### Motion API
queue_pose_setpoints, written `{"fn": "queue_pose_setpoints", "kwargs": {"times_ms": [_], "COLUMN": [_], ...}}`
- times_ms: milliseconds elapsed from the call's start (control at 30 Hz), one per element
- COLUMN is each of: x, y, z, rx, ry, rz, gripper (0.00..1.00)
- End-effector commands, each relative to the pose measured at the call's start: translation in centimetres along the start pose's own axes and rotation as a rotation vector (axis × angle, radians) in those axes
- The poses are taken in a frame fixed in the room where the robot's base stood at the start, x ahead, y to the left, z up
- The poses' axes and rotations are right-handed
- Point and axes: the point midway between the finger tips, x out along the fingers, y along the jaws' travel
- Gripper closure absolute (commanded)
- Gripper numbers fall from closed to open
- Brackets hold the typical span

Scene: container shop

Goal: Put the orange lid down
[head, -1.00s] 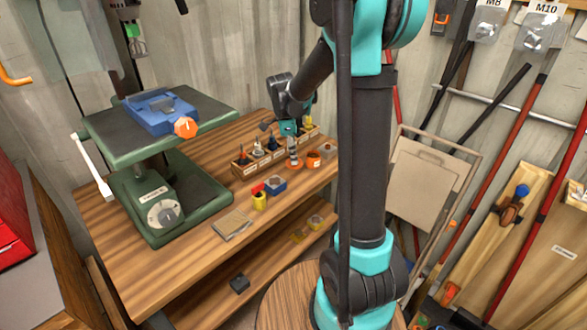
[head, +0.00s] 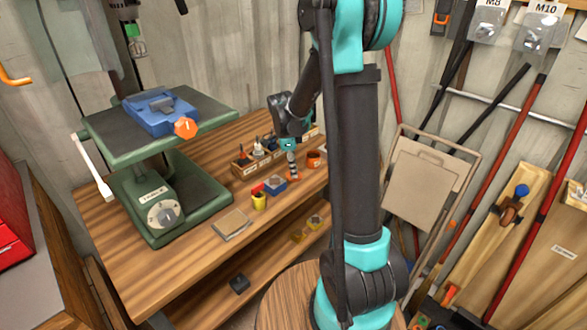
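My gripper (head: 291,160) points down over the right part of the wooden workbench, in the head view. The orange lid (head: 291,178) is a small orange patch at its fingertips. The gripper seems shut on it, as the two have moved together, but the fingers are very small here. The lid is low, at or just above the bench top; I cannot tell whether it touches. An orange cup (head: 314,159) stands right of the gripper and a little behind the lid.
A blue box (head: 275,185) and a yellow cup (head: 259,202) stand just left of the lid. A wooden organizer (head: 245,169) with several tools is behind. A green drill press (head: 160,210) fills the bench's left. Bare bench top (head: 190,265) lies in front.

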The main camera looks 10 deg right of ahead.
Motion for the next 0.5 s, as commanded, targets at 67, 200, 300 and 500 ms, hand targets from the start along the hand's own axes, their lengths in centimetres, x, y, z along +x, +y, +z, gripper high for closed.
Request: {"fn": "queue_pose_setpoints", "kwargs": {"times_ms": [67, 200, 300, 500], "x": [-0.01, -0.01, -0.01, -0.97], "y": [0.01, 0.02, 0.02, 0.05], "z": [-0.01, -0.01, -0.01, -0.05], "rx": [0.000, 0.000, 0.000, 0.000], "ry": [0.000, 0.000, 0.000, 0.000], "rz": [0.000, 0.000, 0.000, 0.000], "gripper": [0.64, 0.63, 0.63, 0.63]}}
